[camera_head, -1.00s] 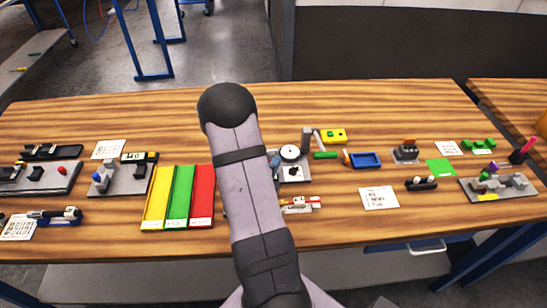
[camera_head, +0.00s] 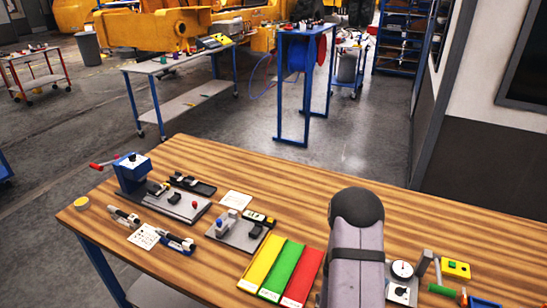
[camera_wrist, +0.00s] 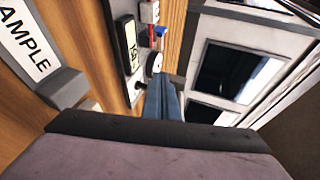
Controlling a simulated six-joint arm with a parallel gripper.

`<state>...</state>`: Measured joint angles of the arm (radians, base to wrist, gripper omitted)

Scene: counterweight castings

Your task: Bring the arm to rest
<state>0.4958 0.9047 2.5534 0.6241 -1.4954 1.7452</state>
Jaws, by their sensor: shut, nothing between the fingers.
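My arm (camera_head: 357,250) rises from the bottom of the head view, with its dark rounded joint over the workbench (camera_head: 300,200). My gripper is hidden in the head view. In the wrist view its blue-grey fingers (camera_wrist: 166,100) lie together in the middle, with nothing between them. They point towards a dial gauge, and I cannot tell how far apart they are from it. Dark and purple-grey parts of my own arm fill the bottom of that view.
Yellow, green and red trays (camera_head: 288,268) lie left of my arm. The dial gauge (camera_head: 402,270) stands to its right. A blue-topped device (camera_head: 133,172) with a red handle stands at the bench's far left. The bench behind my arm is clear.

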